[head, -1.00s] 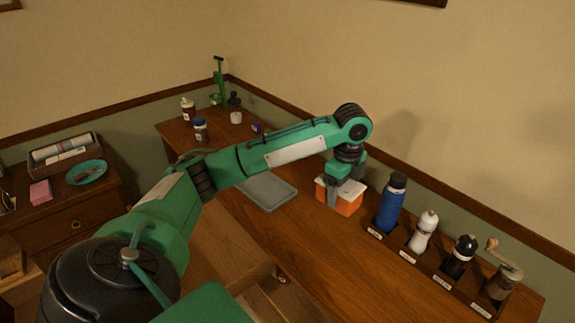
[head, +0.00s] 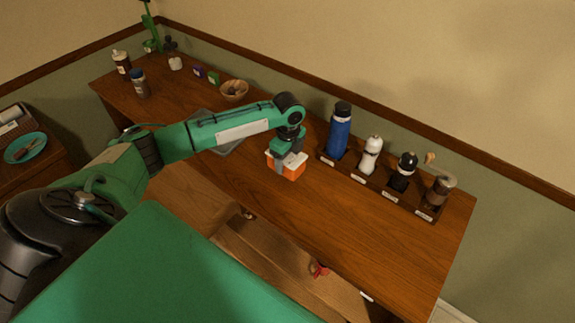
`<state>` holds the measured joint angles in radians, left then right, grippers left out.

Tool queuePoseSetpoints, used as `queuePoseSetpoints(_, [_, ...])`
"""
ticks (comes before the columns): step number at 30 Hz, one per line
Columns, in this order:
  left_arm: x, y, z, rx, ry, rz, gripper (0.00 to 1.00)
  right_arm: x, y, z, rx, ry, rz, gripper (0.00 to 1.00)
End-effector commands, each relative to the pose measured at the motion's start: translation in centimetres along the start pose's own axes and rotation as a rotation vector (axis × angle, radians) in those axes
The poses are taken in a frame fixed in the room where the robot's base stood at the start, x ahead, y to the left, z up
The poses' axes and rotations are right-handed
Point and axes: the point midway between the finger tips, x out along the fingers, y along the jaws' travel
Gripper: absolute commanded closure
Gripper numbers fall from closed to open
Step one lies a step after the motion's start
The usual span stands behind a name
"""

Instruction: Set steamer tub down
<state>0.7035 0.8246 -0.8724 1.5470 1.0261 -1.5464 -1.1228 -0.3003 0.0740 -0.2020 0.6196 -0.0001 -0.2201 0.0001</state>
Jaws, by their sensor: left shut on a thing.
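The steamer tub is taken to be the orange tub with a white lid (head: 291,172). It is upright at the middle of the wooden counter, in front of the left end of a bottle rack. My left gripper (head: 281,163) reaches down to it from the left and is shut on it, at its left side. The gripper covers part of the lid and side. I cannot tell whether the tub's base touches the counter. My right gripper is not in view.
The rack (head: 358,178) holds a blue bottle (head: 339,133), a white bottle (head: 371,155), a black-topped one (head: 402,172) and a grinder (head: 438,195). A wooden bowl (head: 234,90) stands behind my arm. Counter right of the tub is clear.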

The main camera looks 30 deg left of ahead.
Motion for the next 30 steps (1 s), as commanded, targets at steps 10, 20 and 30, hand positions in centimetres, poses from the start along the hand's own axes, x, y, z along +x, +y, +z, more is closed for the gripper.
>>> queuePoseSetpoints(10, [4.0, 0.0, 0.0, 0.000, 0.000, 0.001, 0.64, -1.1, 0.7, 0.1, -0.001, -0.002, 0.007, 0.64])
queuePoseSetpoints(20, [4.5, 0.0, 0.0, 0.000, -0.001, 0.000, 0.64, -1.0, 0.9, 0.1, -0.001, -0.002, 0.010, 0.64])
queuePoseSetpoints(30, [4.6, 0.0, 0.0, 0.001, -0.001, 0.000, 0.13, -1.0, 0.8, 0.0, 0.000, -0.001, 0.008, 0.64])
